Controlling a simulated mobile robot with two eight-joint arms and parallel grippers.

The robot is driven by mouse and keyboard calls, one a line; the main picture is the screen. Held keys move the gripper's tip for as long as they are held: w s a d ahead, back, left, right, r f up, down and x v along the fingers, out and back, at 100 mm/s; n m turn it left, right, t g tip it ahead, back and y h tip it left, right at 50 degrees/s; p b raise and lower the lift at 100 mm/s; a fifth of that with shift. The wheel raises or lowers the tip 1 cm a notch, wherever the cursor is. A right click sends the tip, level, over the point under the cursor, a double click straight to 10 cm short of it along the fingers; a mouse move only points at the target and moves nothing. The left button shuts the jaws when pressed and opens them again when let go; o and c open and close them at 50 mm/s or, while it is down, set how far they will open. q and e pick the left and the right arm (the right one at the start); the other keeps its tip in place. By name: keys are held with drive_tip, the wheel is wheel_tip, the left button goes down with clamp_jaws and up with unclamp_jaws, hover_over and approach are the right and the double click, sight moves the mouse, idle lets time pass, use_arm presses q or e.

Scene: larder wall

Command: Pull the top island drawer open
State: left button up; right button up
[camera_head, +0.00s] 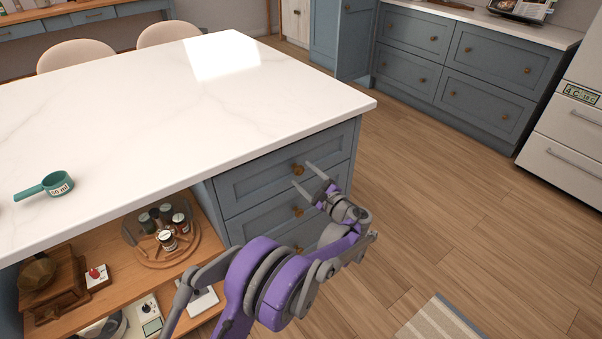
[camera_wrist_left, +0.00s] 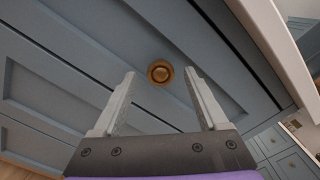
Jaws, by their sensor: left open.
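The top island drawer (camera_head: 250,182) is a blue-grey panel under the white counter, and it looks shut, flush with the island's side. Its round brass knob (camera_head: 298,169) also shows in the left wrist view (camera_wrist_left: 160,72). My left gripper (camera_head: 301,174) is open in front of this drawer. In the left wrist view its two fingers (camera_wrist_left: 160,73) appear on either side of the knob, near tip height, with a gap on each side. How far the tips are from the drawer front is hard to tell. My right gripper is not in view.
The island countertop (camera_head: 190,110) overhangs just above the drawer. More knobbed drawers lie below, partly behind my left arm. An open shelf (camera_head: 105,260) holds jars on a round tray. A green measuring cup (camera_head: 57,183) lies on the counter.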

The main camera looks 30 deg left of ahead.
use_arm(q)
drive_tip(key=shift+x, duration=1.45)
clamp_jaws()
idle(0.3)
